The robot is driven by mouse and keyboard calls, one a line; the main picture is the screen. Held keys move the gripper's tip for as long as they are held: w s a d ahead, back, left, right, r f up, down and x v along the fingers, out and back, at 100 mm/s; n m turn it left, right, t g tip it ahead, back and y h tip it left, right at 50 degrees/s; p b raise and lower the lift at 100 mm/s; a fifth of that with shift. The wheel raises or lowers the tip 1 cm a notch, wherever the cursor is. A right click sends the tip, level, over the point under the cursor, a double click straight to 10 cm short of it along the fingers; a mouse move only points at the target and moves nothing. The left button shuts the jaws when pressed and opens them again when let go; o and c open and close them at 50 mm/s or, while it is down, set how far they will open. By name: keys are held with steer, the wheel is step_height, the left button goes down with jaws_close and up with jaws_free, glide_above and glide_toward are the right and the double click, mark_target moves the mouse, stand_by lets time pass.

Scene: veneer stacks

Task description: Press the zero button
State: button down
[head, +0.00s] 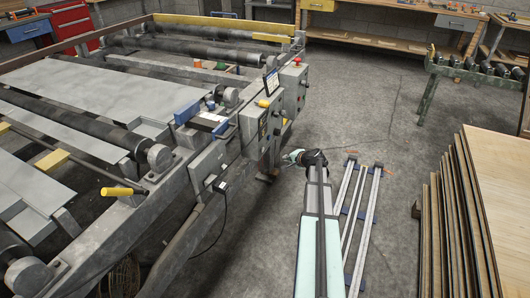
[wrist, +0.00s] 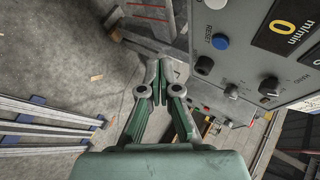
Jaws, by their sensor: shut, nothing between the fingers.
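In the wrist view a grey control panel (wrist: 240,62) fills the upper right. It carries a blue button (wrist: 220,41) beside the label RESET, a pale button (wrist: 216,3) at the top edge, and black knobs (wrist: 204,65). A black display (wrist: 285,27) shows a yellow 0 and m/min. I cannot tell which button is the zero button; no label reading zero is legible. My gripper (wrist: 161,84) is shut and empty, left of the panel and apart from it.
The roller machine (head: 110,145) fills the left of the head view. My rail runs along the floor beside it. Veneer stacks (head: 480,215) stand at the right. Another grey box with a red button (wrist: 229,123) shows in the wrist view.

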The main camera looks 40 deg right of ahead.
mark_target(263, 150)
steer(key=shift+w+d+r+m, duration=0.15)
steer(key=shift+d+r+m, duration=0.1)
steer(key=shift+m, duration=0.15)
steer(key=w+a+p, duration=0.2)
steer(key=w+a, duration=0.2)
steer(key=w, duration=0.3)
steer(key=shift+w+a+p, duration=0.2)
steer(key=shift+w+p, duration=0.1)
steer(key=shift+p, duration=0.1)
steer(key=shift+w+a, duration=0.1)
stand_by(1.4)
steer(key=shift+w+a, duration=0.15)
steer(key=shift+w, duration=0.15)
